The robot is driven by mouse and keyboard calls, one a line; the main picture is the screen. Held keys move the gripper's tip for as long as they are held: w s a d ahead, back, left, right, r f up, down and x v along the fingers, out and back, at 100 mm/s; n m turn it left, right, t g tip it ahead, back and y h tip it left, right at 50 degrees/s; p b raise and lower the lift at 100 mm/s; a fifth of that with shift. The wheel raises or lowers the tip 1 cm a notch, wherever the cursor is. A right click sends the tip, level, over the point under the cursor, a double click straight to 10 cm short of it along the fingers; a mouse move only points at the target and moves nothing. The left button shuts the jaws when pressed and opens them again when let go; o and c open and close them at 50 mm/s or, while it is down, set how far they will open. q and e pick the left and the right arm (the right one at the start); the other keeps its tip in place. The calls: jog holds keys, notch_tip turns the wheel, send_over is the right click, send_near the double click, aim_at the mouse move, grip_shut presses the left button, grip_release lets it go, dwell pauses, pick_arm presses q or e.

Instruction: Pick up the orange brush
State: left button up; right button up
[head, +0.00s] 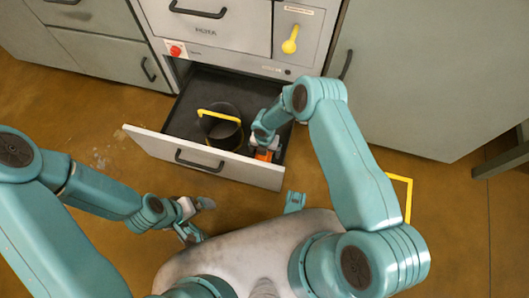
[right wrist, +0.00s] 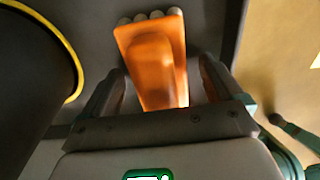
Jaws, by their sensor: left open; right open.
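The orange brush (right wrist: 152,50) lies in the open drawer, with a row of pale round tips along its far end in the right wrist view. In the head view only a small orange part of it (head: 263,155) shows below my right gripper (head: 266,146). In the right wrist view the fingers of my right gripper (right wrist: 162,77) are open, one on each side of the brush. I cannot tell whether they touch it. My left gripper (head: 199,218) is open and empty, outside the drawer, over the floor.
The pulled-out drawer (head: 155,143) also holds a dark bucket (head: 221,134) with a yellow handle, left of the brush. The drawer's right wall is close to my right gripper. Grey cabinets (head: 410,80) stand behind. A yellow frame marking (head: 411,190) lies on the floor at right.

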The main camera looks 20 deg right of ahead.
jog(key=c, duration=1.2)
jog(key=shift+w, duration=0.1)
notch_tip(320, 180, up, 20)
jog(key=p, duration=0.7)
jog(key=shift+o, duration=0.9)
